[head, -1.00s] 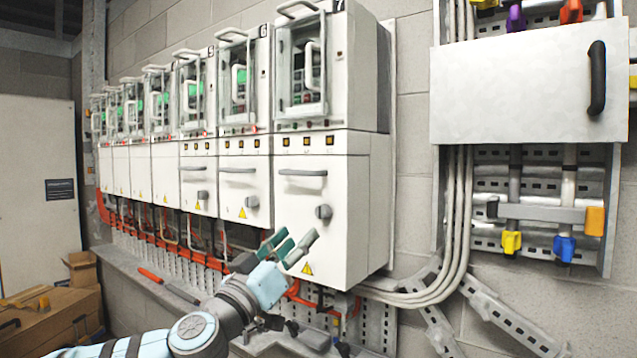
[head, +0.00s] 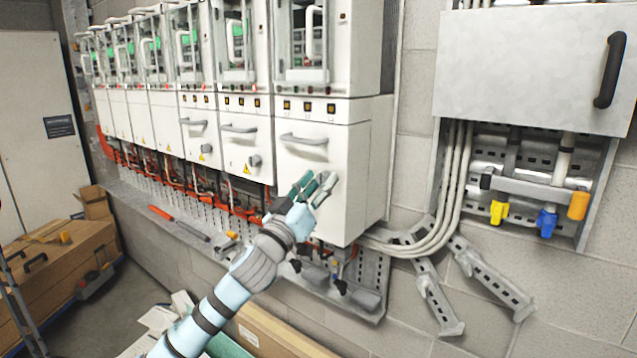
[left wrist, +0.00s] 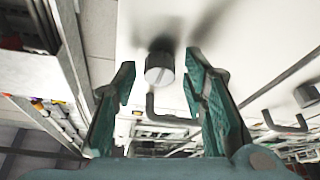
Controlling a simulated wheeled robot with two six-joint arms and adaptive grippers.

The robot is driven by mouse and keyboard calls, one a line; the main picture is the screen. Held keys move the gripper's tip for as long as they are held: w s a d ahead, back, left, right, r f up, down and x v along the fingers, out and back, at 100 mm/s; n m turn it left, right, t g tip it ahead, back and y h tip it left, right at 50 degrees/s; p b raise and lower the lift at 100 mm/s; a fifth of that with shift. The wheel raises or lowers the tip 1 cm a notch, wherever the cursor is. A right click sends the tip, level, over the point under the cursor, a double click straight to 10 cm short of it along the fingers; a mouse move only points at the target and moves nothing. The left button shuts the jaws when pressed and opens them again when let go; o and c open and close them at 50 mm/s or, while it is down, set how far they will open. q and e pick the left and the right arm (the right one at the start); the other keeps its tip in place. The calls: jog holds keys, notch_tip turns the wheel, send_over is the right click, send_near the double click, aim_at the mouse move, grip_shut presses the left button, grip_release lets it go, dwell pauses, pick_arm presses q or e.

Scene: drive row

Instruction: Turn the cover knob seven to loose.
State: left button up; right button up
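The row's nearest, rightmost cabinet (head: 348,165) carries the number 7 in the earlier head view. Its round grey knob (left wrist: 160,68) shows in the left wrist view, standing out from the white door with a pale line across its face. My left gripper (head: 315,186) is in front of this door in the head view, below the bar handle (head: 303,139), and largely hides the knob there. In the left wrist view its green-padded fingers (left wrist: 160,85) are spread wide, with the knob between their tips in the picture. Contact is not visible. My right gripper is not in view.
Cabinet six's knob (head: 254,161) and handle (head: 238,128) lie just left. Orange cables (head: 185,185) and a grey ledge (head: 365,300) run below the cabinets. A grey wall box (head: 530,75) hangs at right. Cardboard boxes (head: 50,260) stand at the left.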

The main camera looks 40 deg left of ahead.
pick_arm(q)
grip_shut()
jog(key=shift+n, duration=0.3)
jog(key=n+y+b, duration=0.2)
jog(key=n, duration=0.1)
jog(key=shift+d+n+g, duration=0.15)
jog(key=shift+n+g, duration=0.15)
jog(key=shift+g, duration=0.1)
jog(key=n+g+y, duration=0.1)
jog(key=n, duration=0.2)
jog(key=shift+r+b, duration=0.1)
jog(key=shift+b, duration=0.2)
jog(key=n, duration=0.2)
jog(key=n+g+y, duration=0.1)
jog(key=n, duration=0.1)
jog(key=n+g, duration=0.1)
jog(key=n, duration=0.1)
jog(key=shift+d+r+y, duration=0.15)
jog(key=shift+r+y, duration=0.1)
jog(key=shift+y, duration=0.05)
jog(key=n+g, duration=0.1)
jog(key=n, duration=0.3)
jog(key=shift+r+g+p, duration=0.15)
jog(key=shift+g+p, duration=0.25)
jog(key=shift+n+g, duration=0.4)
jog(key=shift+n, duration=0.7)
